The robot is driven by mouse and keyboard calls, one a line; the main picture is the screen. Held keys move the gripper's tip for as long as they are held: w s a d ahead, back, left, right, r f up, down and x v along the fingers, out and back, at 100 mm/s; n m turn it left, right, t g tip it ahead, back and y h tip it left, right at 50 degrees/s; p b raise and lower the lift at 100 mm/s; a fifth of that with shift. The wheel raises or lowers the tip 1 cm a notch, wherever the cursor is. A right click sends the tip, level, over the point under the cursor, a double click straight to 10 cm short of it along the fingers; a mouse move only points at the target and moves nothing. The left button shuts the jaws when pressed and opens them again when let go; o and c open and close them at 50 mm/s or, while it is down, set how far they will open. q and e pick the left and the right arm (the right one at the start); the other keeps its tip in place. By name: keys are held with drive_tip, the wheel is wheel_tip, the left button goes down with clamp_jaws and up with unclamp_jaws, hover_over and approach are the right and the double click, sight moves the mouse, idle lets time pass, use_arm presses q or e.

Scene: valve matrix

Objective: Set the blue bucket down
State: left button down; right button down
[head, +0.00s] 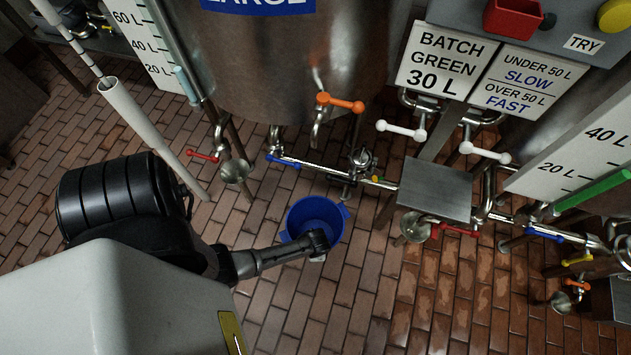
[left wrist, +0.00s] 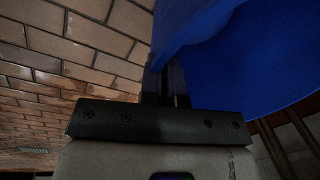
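The blue bucket (head: 312,212) is under the large steel tank in the head view, its mouth facing up. My left arm reaches it from the left, and my left gripper (head: 318,246) is at the bucket's near rim. In the left wrist view the bucket (left wrist: 250,60) fills the upper right. The fingers of my left gripper (left wrist: 166,82) are close together there, with the bucket's edge between them. The fingertips are partly hidden by the bucket. I cannot tell whether the bucket's bottom touches the floor. My right gripper is not in view.
An orange-handled tap (head: 340,103) and a pipe with a blue-handled valve (head: 283,161) are above and behind the bucket. A small steel box (head: 435,189) stands to the right. The brick-tiled floor (head: 270,300) is clear in front of the bucket.

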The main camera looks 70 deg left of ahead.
use_arm(q)
wheel_tip(320, 180, down, 4)
drive_tip(key=b, duration=0.3)
drive_tip(key=shift+b, duration=0.3)
drive_tip(key=shift+f, duration=0.15)
drive_tip(key=shift+f, duration=0.15)
drive_tip(key=c, duration=1.3)
unclamp_jaws()
drive_tip(key=shift+a, duration=0.1)
drive_tip(key=shift+c, duration=0.2)
